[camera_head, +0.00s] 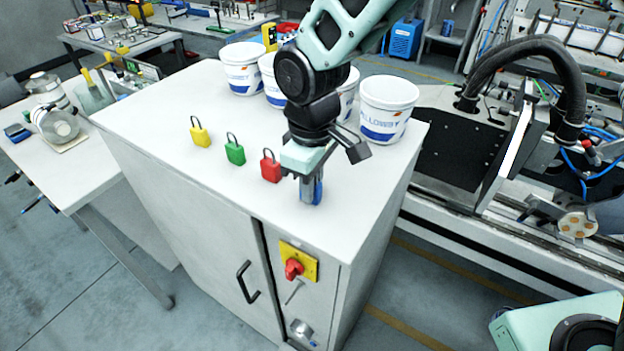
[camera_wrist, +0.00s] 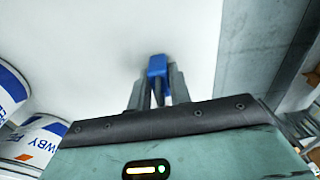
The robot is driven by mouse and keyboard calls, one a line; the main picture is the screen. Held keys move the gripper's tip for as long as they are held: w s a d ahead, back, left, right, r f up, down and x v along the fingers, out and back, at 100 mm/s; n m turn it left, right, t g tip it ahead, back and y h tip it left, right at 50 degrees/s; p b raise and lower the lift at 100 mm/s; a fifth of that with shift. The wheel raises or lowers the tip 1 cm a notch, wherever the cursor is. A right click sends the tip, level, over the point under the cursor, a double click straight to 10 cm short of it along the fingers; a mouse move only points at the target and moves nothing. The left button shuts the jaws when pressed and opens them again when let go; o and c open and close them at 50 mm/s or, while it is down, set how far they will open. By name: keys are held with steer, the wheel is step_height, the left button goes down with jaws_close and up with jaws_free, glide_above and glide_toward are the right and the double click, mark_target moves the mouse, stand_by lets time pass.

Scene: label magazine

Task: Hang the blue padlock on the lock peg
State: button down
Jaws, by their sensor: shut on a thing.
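The blue padlock (camera_head: 318,191) is at the front right part of the white cabinet top, mostly hidden by my fingers in the head view. My gripper (camera_head: 310,186) points down and is shut on it. In the wrist view the blue padlock (camera_wrist: 157,66) shows between the tips of my gripper (camera_wrist: 158,82). Whether it touches the top is hard to tell. A thin metal peg (camera_head: 294,292) sticks out of the cabinet front, below a red rotary switch (camera_head: 293,268) on a yellow plate; it looks like the lock peg.
Red (camera_head: 270,167), green (camera_head: 235,151) and yellow (camera_head: 200,133) padlocks stand in a row left of my gripper. Several white buckets (camera_head: 388,108) line the back of the cabinet top (camera_head: 150,120). A black door handle (camera_head: 247,282) sticks out left of the peg.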

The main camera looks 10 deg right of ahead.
steer(key=c, duration=1.3)
jaws_free()
steer(key=shift+f, duration=0.1)
step_height(320, 180, up, 18)
steer(key=b, duration=0.6)
steer(key=shift+w+a+f, duration=0.25)
steer(key=shift+w, duration=0.15)
